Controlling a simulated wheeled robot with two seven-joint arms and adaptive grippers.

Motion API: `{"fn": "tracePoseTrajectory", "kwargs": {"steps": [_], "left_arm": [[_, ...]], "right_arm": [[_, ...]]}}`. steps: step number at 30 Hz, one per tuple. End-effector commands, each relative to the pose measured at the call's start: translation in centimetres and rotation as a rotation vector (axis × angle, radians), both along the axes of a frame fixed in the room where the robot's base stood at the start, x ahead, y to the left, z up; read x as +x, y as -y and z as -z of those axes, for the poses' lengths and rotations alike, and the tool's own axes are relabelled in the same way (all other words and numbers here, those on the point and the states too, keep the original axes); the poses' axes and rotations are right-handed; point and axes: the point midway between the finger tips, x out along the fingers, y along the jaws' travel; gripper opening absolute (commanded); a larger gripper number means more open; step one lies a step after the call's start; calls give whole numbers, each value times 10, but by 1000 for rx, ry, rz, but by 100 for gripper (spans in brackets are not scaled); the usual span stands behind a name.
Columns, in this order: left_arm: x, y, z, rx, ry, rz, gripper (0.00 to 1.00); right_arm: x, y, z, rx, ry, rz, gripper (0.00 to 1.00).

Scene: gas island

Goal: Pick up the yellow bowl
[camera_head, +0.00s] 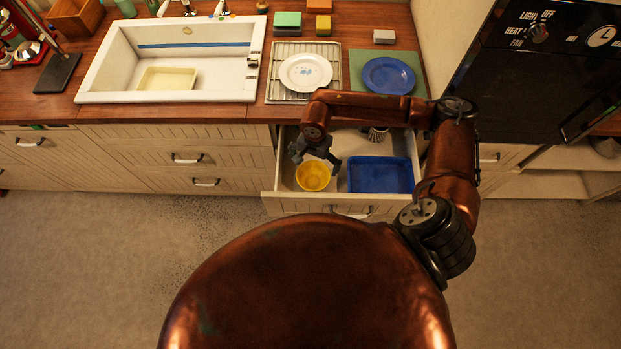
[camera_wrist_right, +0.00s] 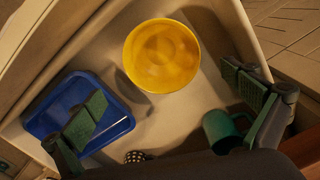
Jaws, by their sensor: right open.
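The yellow bowl (camera_head: 312,176) sits in the open drawer, at its left side in the head view. In the right wrist view the bowl (camera_wrist_right: 162,56) is upright and empty at the upper middle. My right gripper (camera_head: 318,158) is over the drawer, just above the bowl's far side in the head view. In the right wrist view my right gripper (camera_wrist_right: 172,108) is open, its fingers wide apart, with the bowl beyond them and nothing between the pads. My left gripper is not in view.
A blue tray (camera_head: 380,175) lies in the drawer (camera_head: 342,205), right of the bowl. A green mug (camera_wrist_right: 222,130) and a dark-and-white patterned item (camera_wrist_right: 135,157) are also in it. A sink (camera_head: 172,60), a white plate (camera_head: 305,72) and a blue plate (camera_head: 388,75) are on the counter above.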

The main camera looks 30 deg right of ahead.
Motion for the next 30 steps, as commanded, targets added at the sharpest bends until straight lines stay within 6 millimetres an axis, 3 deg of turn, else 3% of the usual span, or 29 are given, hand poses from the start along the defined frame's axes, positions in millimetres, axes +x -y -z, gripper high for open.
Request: {"fn": "tracePoseTrajectory", "kwargs": {"steps": [1,7,16,24,30], "left_arm": [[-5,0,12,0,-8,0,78],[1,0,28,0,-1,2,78],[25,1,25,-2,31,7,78],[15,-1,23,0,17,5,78],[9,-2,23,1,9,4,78]], "right_arm": [[-1,1,14,0,-4,2,100],[-2,2,33,-1,-9,6,100],[-1,1,59,1,-11,4,100],[2,-3,96,1,-11,3,100],[3,-2,109,1,-9,2,100]]}}
